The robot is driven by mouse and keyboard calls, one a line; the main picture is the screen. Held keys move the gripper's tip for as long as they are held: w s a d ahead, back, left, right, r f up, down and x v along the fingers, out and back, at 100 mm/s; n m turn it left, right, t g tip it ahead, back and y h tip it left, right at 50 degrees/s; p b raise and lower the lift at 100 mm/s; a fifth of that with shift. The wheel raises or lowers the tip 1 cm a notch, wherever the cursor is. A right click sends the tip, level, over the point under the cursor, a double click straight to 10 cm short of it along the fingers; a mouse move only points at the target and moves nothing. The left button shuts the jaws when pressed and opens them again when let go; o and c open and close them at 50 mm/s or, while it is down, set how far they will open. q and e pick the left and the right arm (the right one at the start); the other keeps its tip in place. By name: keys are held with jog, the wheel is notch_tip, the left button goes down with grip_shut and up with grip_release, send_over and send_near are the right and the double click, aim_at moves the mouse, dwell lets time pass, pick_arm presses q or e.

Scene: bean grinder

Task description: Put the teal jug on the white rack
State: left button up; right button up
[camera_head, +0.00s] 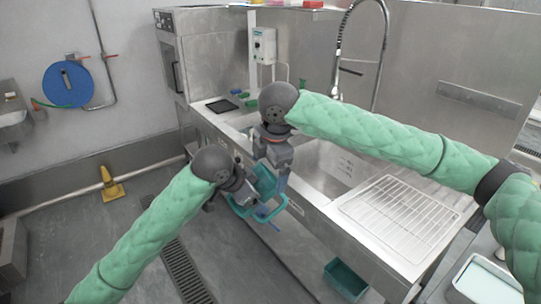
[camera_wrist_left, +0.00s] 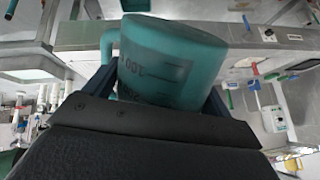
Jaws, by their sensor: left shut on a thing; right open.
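The teal jug (camera_head: 266,181) is held up in front of the counter edge beside the sink. My left gripper (camera_head: 262,208) is shut on it. In the left wrist view the jug (camera_wrist_left: 170,62) sits between the fingers, with dark measuring marks and its handle to the left. My right gripper (camera_head: 278,172) is open and points down right at the jug; I cannot tell whether it touches it. The grippers hide part of the jug in the head view. The white rack (camera_head: 398,214) is a wire grid lying on the counter to the right, and looks empty.
A steel sink (camera_head: 325,172) with a tall spring tap (camera_head: 385,50) lies between the jug and the rack. A teal bin (camera_head: 345,280) is low by the counter. A yellow cone (camera_head: 111,184) stands on the floor at left. A pale tray (camera_head: 484,284) is at the lower right.

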jog(key=shift+x, duration=2.75)
jog(key=c, duration=0.8)
pick_arm(q)
jog(key=o, duration=1)
pick_arm(e)
jog(key=shift+r, duration=0.1)
jog(key=shift+c, duration=0.3)
pick_arm(q)
jog(key=shift+r, duration=0.1)
